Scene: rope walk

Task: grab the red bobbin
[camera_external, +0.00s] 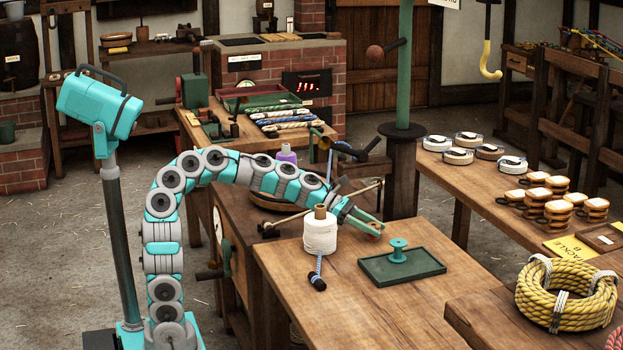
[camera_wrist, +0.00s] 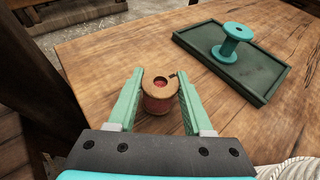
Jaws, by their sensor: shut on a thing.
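The red bobbin (camera_wrist: 156,104) is a small spool with a tan wooden top flange and a reddish body. In the wrist view it stands between the two green fingers of my gripper (camera_wrist: 160,90), which are shut on its sides. In the external view my gripper (camera_external: 368,222) reaches down over the front wooden table (camera_external: 335,290), left of the green tray. There the bobbin is mostly hidden by the fingers. I cannot tell whether it still touches the table.
A dark green tray (camera_external: 375,275) holding a teal bobbin (camera_external: 398,251) lies just right of my gripper. A white twine cone (camera_external: 320,235) stands close on the left, with a blue-corded tool (camera_external: 318,275) before it. A yellow rope coil (camera_external: 567,295) lies at right.

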